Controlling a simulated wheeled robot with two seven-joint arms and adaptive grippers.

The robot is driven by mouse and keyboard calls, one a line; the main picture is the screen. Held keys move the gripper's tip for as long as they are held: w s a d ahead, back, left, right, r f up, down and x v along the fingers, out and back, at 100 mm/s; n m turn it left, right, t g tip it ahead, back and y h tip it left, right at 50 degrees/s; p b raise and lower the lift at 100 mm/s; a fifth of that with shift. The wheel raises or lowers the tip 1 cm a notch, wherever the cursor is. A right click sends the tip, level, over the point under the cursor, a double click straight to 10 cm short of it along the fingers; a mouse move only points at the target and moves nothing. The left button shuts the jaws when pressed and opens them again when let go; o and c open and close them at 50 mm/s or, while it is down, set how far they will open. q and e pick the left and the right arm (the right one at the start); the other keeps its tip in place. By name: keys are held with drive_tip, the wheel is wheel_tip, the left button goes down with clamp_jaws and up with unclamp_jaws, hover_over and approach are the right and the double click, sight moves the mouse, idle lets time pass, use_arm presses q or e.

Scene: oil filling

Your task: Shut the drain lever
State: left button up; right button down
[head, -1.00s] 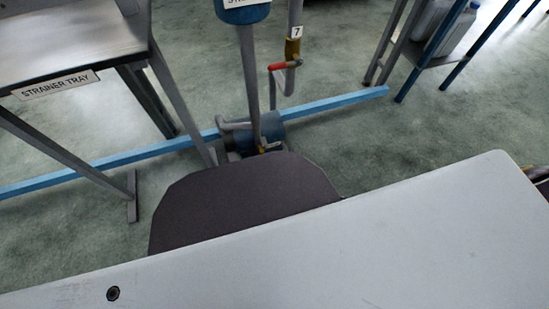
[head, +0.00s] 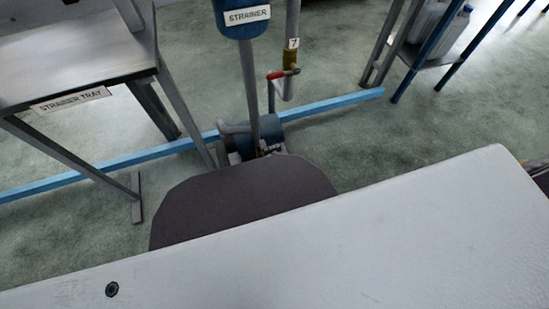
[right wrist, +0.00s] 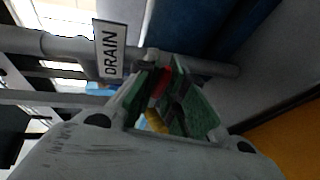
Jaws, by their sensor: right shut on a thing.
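In the right wrist view a DRAIN sign (right wrist: 110,52) hangs by a grey pipe. My right gripper (right wrist: 172,92) is just right of the sign, its green pads closed around a red lever (right wrist: 160,86). A yellow brass valve part (right wrist: 155,122) shows between the fingers. The pads hide much of the lever, so its angle is hard to tell. The head view shows neither gripper. A red-handled valve (head: 283,73) with a number 7 tag stands on a vertical pipe there; I cannot tell its link to the DRAIN sign.
In the head view the strainer tray table (head: 70,58) stands at left and the blue STRAINER unit (head: 245,22) at top middle. A blue floor rail (head: 335,103) crosses the floor. A shelf with a container (head: 445,32) is at upper right.

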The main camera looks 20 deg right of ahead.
drive_tip(key=c, duration=1.5)
unclamp_jaws()
drive_tip(key=v, duration=1.2)
drive_tip(key=shift+w+r, duration=0.1)
